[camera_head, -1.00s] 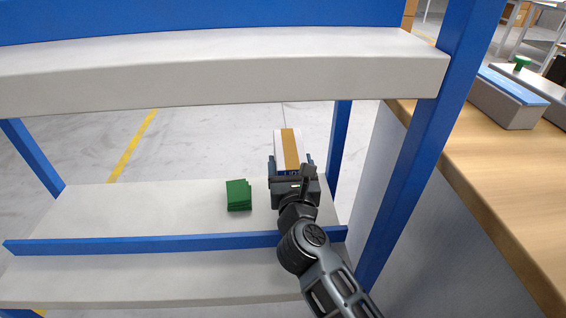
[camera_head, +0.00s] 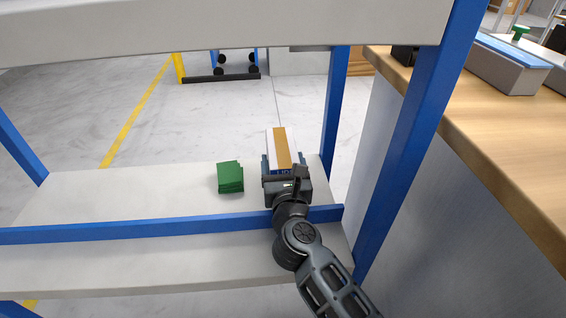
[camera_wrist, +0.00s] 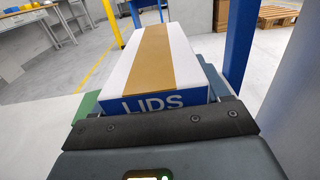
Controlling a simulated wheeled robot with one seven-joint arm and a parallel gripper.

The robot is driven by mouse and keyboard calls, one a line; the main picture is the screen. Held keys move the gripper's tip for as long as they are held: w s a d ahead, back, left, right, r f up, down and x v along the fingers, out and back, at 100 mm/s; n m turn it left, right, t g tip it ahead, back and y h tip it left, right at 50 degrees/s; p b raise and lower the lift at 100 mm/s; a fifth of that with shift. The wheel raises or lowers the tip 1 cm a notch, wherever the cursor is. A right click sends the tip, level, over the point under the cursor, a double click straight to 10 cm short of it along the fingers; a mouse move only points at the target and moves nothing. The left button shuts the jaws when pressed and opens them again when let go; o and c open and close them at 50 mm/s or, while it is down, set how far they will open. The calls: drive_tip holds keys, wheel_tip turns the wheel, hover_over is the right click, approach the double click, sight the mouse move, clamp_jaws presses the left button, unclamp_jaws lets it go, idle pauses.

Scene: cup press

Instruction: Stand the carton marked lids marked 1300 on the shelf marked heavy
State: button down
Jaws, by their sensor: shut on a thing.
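A white and blue carton with a tan tape strip (camera_head: 281,147) is held at the far side of my gripper (camera_head: 286,172). In the wrist view the carton (camera_wrist: 165,62) shows "LIDS" on its blue near face; no number can be read. My gripper is shut on it, with a jaw at each side. The carton is over the right part of a lower grey shelf board (camera_head: 100,192). I cannot tell whether it touches the board. No shelf label is visible.
A green stack (camera_head: 230,178) lies on the shelf just left of my gripper. A blue rail (camera_head: 130,231) runs along the shelf's front, and a blue post (camera_head: 335,110) stands right of the carton. An upper board (camera_head: 220,30) hangs above. The shelf's left part is clear.

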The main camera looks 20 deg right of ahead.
unclamp_jaws()
drive_tip(key=shift+f, duration=0.15)
drive_tip(key=shift+s+a, duration=0.1)
drive_tip(key=shift+s, duration=0.15)
drive_tip(key=p+v, duration=0.2)
drive_tip(key=v, duration=0.9)
drive_tip(key=shift+s, duration=0.25)
